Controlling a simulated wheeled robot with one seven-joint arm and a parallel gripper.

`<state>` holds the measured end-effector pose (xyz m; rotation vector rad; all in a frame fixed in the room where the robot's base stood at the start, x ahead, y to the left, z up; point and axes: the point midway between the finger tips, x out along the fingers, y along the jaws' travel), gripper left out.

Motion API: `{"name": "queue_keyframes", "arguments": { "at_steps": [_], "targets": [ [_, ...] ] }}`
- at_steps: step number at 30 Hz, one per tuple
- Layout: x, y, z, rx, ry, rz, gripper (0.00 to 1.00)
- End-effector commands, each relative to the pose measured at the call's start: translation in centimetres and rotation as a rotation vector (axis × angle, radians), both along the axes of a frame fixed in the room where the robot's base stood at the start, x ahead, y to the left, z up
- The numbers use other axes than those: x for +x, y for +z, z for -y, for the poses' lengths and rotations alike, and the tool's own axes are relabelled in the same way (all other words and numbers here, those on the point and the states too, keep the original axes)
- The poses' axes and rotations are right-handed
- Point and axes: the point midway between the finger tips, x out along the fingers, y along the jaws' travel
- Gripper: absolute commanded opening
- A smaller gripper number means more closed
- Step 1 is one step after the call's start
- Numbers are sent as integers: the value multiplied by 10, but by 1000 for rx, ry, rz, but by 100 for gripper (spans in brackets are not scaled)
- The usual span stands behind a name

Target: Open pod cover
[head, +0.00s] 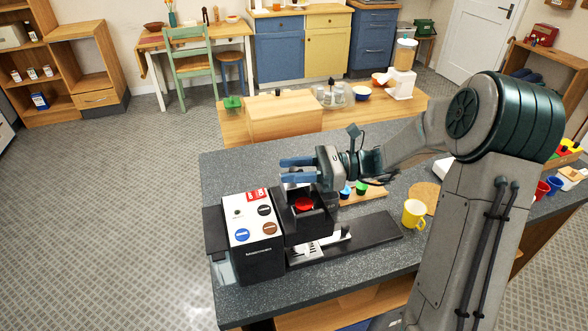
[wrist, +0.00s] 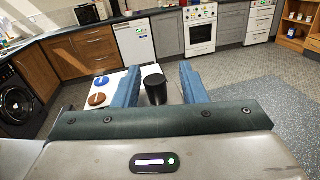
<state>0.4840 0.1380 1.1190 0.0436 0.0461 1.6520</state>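The pod machine (head: 262,262) is a black box with a white top bearing round brown and blue marks, at the left end of the dark counter. A black pod section (head: 322,222) with a red round part (head: 304,204) sits at its right side. My gripper (head: 284,170) is above this section, its blue fingers pointing left and apart. In the wrist view, my open gripper (wrist: 157,82) has a black cylinder (wrist: 156,92) showing between its fingers; I cannot tell if they touch it. The machine's white top (wrist: 104,85) shows left of it. I cannot make out the cover's edge.
A yellow mug (head: 414,214) stands right of the machine on the counter (head: 350,275). A wooden box (head: 284,118) is on the table beyond. Floor (head: 110,220) is clear at left.

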Motion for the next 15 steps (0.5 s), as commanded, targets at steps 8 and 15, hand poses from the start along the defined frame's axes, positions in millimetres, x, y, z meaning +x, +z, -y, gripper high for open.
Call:
{"name": "queue_keyframes", "arguments": {
  "at_steps": [8,15],
  "targets": [
    [3,-3,33,-2,-5,0,38],
    [8,-3,89,0,-4,0,38]
  ]
}}
